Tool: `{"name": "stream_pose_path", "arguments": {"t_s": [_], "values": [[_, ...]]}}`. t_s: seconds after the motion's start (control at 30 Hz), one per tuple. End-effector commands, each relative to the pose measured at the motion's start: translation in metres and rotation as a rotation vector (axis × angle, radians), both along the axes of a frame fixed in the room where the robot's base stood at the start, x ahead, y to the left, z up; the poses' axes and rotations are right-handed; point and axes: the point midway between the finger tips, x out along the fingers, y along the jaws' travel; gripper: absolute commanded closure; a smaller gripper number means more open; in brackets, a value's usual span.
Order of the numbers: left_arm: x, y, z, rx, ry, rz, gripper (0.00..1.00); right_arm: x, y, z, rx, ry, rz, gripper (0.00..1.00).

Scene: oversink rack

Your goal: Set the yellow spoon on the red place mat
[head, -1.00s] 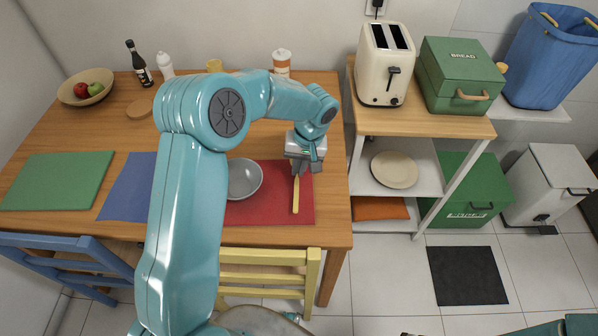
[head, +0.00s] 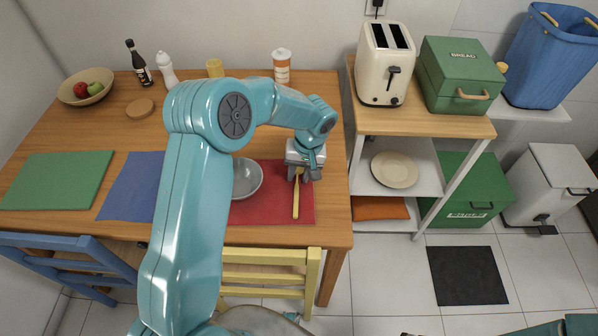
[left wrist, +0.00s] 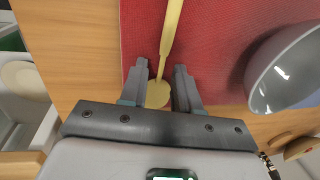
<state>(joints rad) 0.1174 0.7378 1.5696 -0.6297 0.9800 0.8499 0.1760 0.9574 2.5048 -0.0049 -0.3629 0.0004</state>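The yellow spoon (head: 296,202) lies on the red place mat (head: 270,208), towards the mat's right side. Its handle points to the front of the table. My left gripper (head: 304,176) is low over the far end of the spoon. In the left wrist view the gripper (left wrist: 167,85) is open, with a finger on each side of the spoon's bowl (left wrist: 158,95) and gaps between. The spoon's handle runs away over the red mat (left wrist: 210,40). In the head view the gripper hides the spoon's bowl.
A grey bowl (head: 246,178) stands left of the spoon on the mat, partly behind my arm. A blue mat (head: 130,188) and a green mat (head: 55,180) lie further left. A cup (head: 215,68) and a bottle (head: 282,66) stand at the back. A yellow chair (head: 265,278) is in front.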

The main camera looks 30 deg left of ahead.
Motion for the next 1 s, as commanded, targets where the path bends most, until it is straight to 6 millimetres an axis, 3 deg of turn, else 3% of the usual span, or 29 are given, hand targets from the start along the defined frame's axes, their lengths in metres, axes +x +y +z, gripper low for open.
{"name": "stream_pose_path", "arguments": {"t_s": [0.17, 0.4, 0.6, 1.0], "values": [[0.003, -0.003, 0.021, 0.000, -0.005, 0.000, 0.69, 0.000, 0.000, 0.002, 0.000, 0.000, 0.000, 0.57], [0.008, -0.012, 0.077, 0.000, -0.006, 0.000, 0.69, 0.000, 0.000, 0.001, 0.000, 0.000, 0.000, 0.57], [0.011, -0.017, 0.110, 0.001, -0.003, 0.000, 0.69, 0.000, 0.000, 0.002, 0.000, 0.000, 0.000, 0.57], [0.012, -0.018, 0.121, 0.000, 0.000, 0.000, 0.69, 0.000, 0.000, 0.002, 0.000, 0.000, 0.000, 0.57]]}}
